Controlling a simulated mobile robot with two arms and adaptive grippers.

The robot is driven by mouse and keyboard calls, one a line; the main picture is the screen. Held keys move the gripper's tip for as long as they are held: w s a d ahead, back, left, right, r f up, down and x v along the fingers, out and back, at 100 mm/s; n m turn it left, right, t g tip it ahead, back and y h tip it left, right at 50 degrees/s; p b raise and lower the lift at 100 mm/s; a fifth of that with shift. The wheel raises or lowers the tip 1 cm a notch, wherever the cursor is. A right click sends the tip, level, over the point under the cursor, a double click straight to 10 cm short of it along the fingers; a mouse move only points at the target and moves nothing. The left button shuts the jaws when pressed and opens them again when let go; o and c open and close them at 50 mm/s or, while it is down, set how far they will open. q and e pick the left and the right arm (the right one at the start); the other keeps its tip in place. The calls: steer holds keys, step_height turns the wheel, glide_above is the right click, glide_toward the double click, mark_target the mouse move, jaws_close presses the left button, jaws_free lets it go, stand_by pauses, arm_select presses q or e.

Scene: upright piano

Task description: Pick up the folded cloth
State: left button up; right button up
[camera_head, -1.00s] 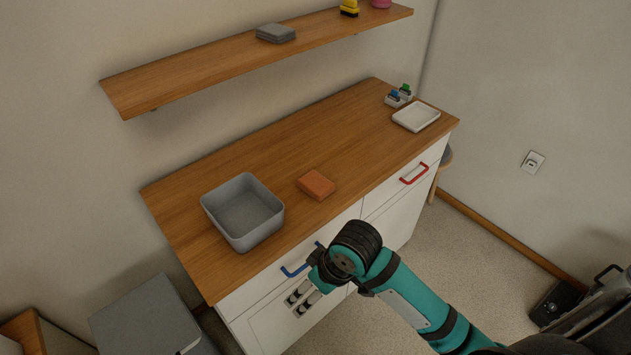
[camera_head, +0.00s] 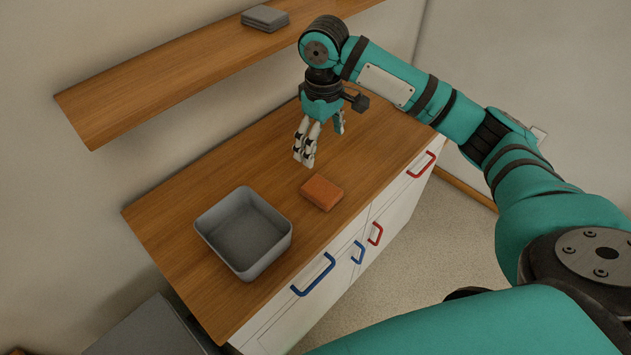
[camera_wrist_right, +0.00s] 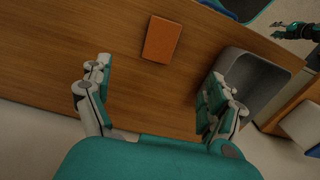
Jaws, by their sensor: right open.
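The folded cloth (camera_head: 322,192) is a small, flat orange-brown block lying on the wooden counter, right of the grey bin. In the right wrist view the cloth (camera_wrist_right: 161,39) lies beyond the fingertips, uncovered. My right gripper (camera_head: 322,142) points down above the counter, slightly behind the cloth and not touching it. In the right wrist view its fingers (camera_wrist_right: 157,78) are spread wide with nothing between them. My left gripper (camera_wrist_right: 297,31) seems to show small at the top right of the wrist view; its jaws are unclear.
An open grey bin (camera_head: 214,236) stands on the counter (camera_head: 170,215), left of the cloth. A wooden shelf (camera_head: 150,95) with a grey stack (camera_head: 265,18) runs above the back. Drawers with blue (camera_head: 313,275) and red (camera_head: 420,166) handles are in front.

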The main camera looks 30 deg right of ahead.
glide_above(322, 189)
step_height(322, 189, down, 6)
steer(key=r, duration=0.1)
step_height(322, 189, down, 4)
steer(key=shift+r+p, duration=0.1)
steer(key=shift+p, duration=0.6)
steer(key=shift+s+a+f, duration=0.1)
steer(key=shift+f, duration=0.8)
steer(key=f+p, duration=0.1)
steer(key=f, duration=0.3)
steer(key=shift+w+f+p, duration=0.2)
steer(key=shift+f+p, duration=0.05)
steer(key=shift+p, duration=0.1)
steer(key=shift+f, duration=0.25)
arm_select(q)
steer(key=s+r+g, duration=0.1)
steer(key=s+r, duration=0.2)
steer(key=s, duration=0.2)
steer(key=shift+s+a, duration=0.15)
steer(key=shift+s, duration=0.15)
steer(key=shift+w, duration=0.1)
arm_select(e)
steer(key=shift+c, duration=0.5)
